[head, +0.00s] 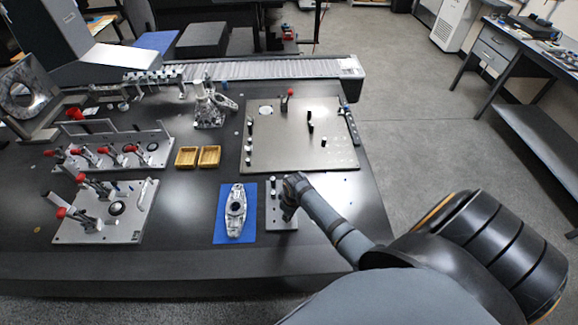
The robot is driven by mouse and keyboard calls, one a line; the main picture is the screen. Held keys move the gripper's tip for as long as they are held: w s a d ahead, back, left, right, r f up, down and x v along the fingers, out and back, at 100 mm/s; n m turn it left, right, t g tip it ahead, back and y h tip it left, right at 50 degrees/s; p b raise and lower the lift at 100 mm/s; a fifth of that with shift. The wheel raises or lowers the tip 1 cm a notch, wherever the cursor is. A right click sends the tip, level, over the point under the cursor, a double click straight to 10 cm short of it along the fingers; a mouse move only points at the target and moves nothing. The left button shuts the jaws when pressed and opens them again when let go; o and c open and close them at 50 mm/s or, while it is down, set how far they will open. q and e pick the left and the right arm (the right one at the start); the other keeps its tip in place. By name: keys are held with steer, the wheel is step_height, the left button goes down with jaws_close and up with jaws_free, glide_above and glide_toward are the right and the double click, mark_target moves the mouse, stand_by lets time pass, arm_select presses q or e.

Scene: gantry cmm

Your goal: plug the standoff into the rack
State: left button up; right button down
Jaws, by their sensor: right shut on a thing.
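My right gripper (289,205) reaches in from the right, over a small grey plate (281,225) near the table's front edge. This plate has small posts or holes along its left side and looks like the rack. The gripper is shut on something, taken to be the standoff. My dark fingers hide the standoff, so I cannot tell whether it is above the plate, touching it or in a hole. My left gripper is not in view.
A blue mat (221,228) with a metal casting (236,207) lies just left of the plate. Behind stands a large fixture plate (300,155) with clamps and pegs. Two yellow trays (186,157) and toggle-clamp fixtures (105,225) fill the left. The table's front strip is clear.

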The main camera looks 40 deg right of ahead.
steer(key=shift+f+b, duration=0.55)
steer(key=shift+f, duration=0.4)
steer(key=c, duration=1.1)
jaws_free()
steer(key=shift+c, duration=0.2)
step_height(320, 180, up, 12)
steer(key=s, duration=0.1)
steer(key=shift+s+d, duration=0.2)
